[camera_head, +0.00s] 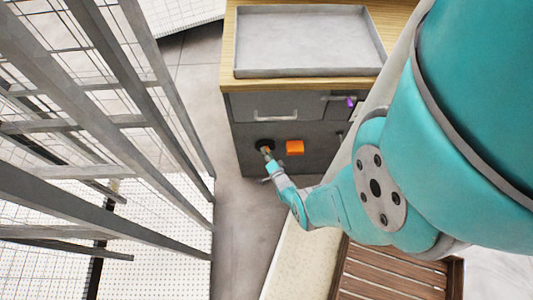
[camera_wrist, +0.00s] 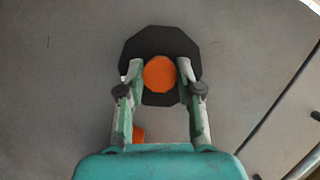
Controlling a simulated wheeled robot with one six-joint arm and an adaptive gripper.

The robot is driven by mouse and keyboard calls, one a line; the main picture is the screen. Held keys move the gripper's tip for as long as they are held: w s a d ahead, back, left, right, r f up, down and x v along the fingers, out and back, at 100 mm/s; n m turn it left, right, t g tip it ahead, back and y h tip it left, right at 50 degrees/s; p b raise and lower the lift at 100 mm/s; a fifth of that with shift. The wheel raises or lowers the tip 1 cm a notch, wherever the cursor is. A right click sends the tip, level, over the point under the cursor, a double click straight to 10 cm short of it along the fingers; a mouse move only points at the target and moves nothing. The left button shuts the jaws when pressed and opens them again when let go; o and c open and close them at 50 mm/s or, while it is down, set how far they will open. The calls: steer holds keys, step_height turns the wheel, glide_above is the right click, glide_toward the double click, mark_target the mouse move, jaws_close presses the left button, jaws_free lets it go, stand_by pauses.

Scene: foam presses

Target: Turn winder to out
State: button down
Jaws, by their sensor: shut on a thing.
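The winder (camera_wrist: 159,74) shows in the wrist view as a round orange face in front of a black many-sided plate (camera_wrist: 190,42) on a grey panel. My gripper (camera_wrist: 160,80) has one finger on each side of the orange face and is shut on the winder. In the head view my gripper (camera_head: 268,156) reaches the black round fitting (camera_head: 263,144) on the front of the grey cabinet (camera_head: 245,118). The fingers cover part of the fitting there. No marking for "out" can be read.
The cabinet also has a drawer handle (camera_head: 275,116) and a purple-tipped part (camera_head: 351,102). A metal tray (camera_head: 310,73) lies on its wooden top. Wire racking (camera_head: 130,105) stands left, a slatted wooden piece (camera_head: 390,272) below.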

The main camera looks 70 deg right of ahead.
stand_by(0.5)
steer(key=c, duration=0.8)
jaws_free()
steer(key=shift+o, duration=0.2)
steer(key=shift+s, duration=0.1)
steer(key=v, duration=1.1)
steer(key=shift+s+a, duration=0.25)
steer(key=shift+a, duration=0.1)
steer(key=shift+r, duration=0.1)
